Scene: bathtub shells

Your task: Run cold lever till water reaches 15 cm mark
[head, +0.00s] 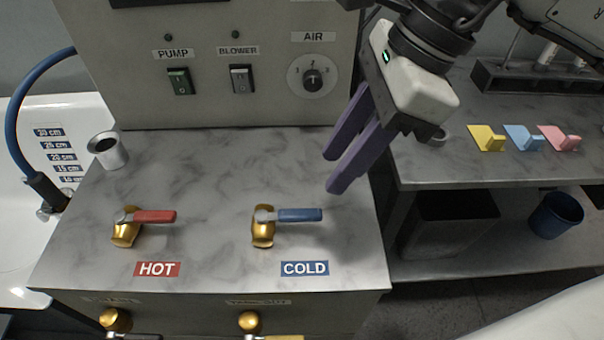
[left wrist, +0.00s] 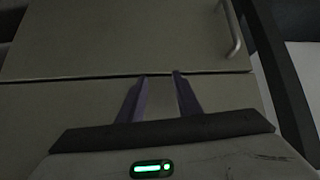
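The cold lever (head: 298,215) is blue on a brass valve, behind the COLD label (head: 304,268); its handle points right. The hot lever (head: 152,216) is red on a similar valve, its handle also pointing right. The depth marks (head: 62,157) are on the white tub wall at the left, with a 15 cm label (head: 68,169). I cannot make out any water in the tub. My right gripper (head: 334,171) has purple fingers, slightly parted and empty, above and right of the cold lever, apart from it. My left gripper (left wrist: 160,76) shows in the left wrist view, fingers apart with nothing between them.
A metal cup (head: 108,151) stands on the counter's left. A blue hose (head: 22,100) arches over the tub. The panel has a pump switch (head: 179,81), blower switch (head: 242,79) and air knob (head: 312,80). Yellow, blue and pink pieces lie on the right bench (head: 455,165).

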